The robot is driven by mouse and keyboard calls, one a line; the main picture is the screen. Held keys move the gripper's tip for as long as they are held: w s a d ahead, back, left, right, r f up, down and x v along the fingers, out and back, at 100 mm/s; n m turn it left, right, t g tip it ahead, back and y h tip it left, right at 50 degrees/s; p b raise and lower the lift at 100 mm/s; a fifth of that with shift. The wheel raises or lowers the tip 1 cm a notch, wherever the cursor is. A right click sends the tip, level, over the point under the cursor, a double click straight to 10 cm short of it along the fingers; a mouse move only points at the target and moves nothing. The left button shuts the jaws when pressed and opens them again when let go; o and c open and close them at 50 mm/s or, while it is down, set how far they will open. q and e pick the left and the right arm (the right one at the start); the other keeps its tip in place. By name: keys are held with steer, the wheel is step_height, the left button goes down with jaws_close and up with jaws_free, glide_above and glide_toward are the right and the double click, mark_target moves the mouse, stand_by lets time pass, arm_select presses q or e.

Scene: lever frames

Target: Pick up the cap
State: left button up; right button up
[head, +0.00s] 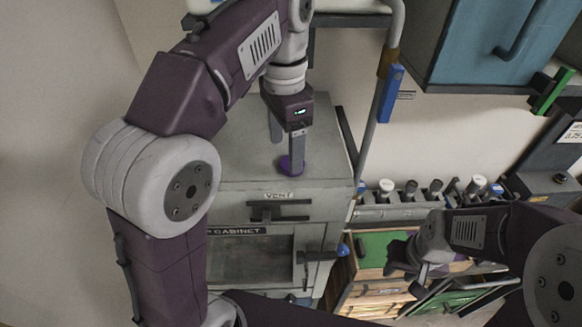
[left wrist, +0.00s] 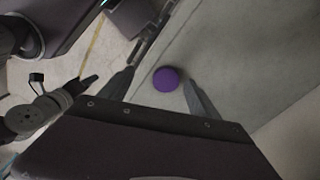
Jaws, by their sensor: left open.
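The purple cap (head: 285,164) sits on top of the grey cabinet (head: 232,150), near its front edge. My left gripper (head: 286,150) points down over it with its fingers spread; one finger partly covers the cap in the head view. In the left wrist view, the round cap (left wrist: 166,79) shows between the two open fingers, with nothing held. I cannot tell whether a finger touches it. My right gripper (head: 408,277) is at the lower right, away from the cap; its finger gap is not clear.
A drawer marked VENT (head: 278,209) and a glass-fronted door (head: 250,258) are below the cabinet top. A grey pipe with a blue handle (head: 391,93) rises to the right. A row of knobs (head: 410,190) and a blue cabinet (head: 490,45) are further right.

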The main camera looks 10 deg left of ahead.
arm_select(q)
steer(key=shift+w+f, duration=0.25)
steer(key=shift+w, duration=0.1)
steer(key=w+f, duration=0.2)
steer(key=f, duration=0.1)
steer(key=shift+w, duration=0.35)
steer(key=shift+w+d+f, duration=0.15)
steer(key=shift+w+f, duration=0.1)
steer(key=shift+f, duration=0.55)
steer(key=shift+s+d+f, duration=0.1)
steer(key=shift+s+f, duration=0.35)
steer(key=shift+s, duration=0.15)
steer(key=shift+s+r, duration=0.1)
steer(key=shift+s, duration=0.3)
steer(key=shift+w, duration=0.55)
steer(key=c, duration=1.4)
steer(key=shift+s, duration=0.15)
arm_select(e)
steer(key=shift+w+f, duration=0.25)
steer(key=shift+w, duration=0.75)
